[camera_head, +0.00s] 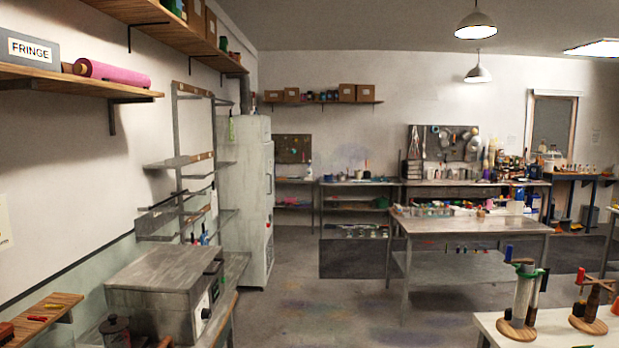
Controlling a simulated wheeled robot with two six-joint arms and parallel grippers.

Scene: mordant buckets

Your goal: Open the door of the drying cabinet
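A tall pale grey-green cabinet (247,210), which looks like the drying cabinet, stands against the left wall toward the back. Its narrow door face (269,200) points to the right and is seen at a steep angle. The door looks shut. A slim upright handle (268,184) shows on it, with a small round dark part and a vent low down.
A bench with a grey metal box (155,290) stands at the near left. Metal wall shelves (172,162) adjoin the cabinet's near side. A worktable (470,226) stands right of centre, and a white table (550,335) at the near right. Floor (320,305) before the cabinet door is clear.

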